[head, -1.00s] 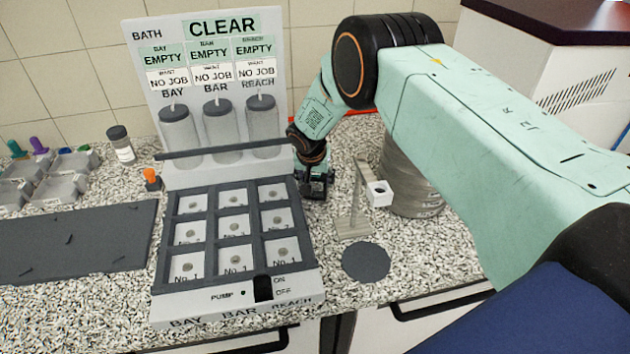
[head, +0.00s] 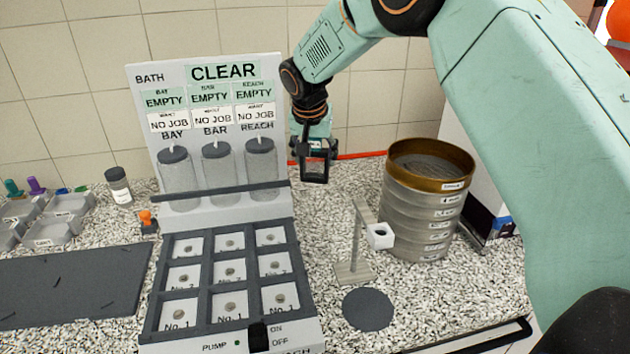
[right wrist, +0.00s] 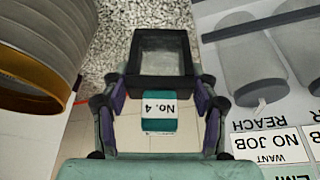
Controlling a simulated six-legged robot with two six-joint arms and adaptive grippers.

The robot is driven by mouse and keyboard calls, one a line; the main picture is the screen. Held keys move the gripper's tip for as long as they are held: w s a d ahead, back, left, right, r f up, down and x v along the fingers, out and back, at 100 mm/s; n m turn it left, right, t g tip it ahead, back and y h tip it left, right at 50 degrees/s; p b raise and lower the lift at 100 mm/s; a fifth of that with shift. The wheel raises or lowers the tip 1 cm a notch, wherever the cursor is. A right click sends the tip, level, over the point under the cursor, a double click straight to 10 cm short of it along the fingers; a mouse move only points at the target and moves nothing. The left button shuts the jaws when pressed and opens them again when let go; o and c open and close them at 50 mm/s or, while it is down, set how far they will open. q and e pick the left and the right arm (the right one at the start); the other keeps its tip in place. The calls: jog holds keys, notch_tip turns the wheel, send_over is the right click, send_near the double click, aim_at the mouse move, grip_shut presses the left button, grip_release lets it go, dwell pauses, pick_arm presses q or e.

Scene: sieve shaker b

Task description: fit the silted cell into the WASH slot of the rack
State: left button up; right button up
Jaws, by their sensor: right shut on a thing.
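My right gripper (head: 314,152) is shut on a dark-framed square cell (head: 314,174), held above the counter just right of the bath panel. In the right wrist view the cell (right wrist: 160,53) has a greyish window, and a teal tab marked "No. 4" (right wrist: 160,110) sits between the fingers (right wrist: 160,98). Whether the window is silted I cannot tell for sure. No rack slot marked WASH can be read in these views. My left gripper is not in view.
The bath panel (head: 198,103) carries three grey cylinders. Before it is a nine-compartment tray (head: 205,289). A brass-rimmed sieve stack (head: 425,213) stands right of a small stand (head: 356,245). A dark mat (head: 70,285) and grey trays (head: 57,232) lie left.

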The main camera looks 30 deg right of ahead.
notch_tip(320, 180, up, 6)
jog(key=shift+r, duration=0.95)
jog(key=shift+a+f, duration=0.1)
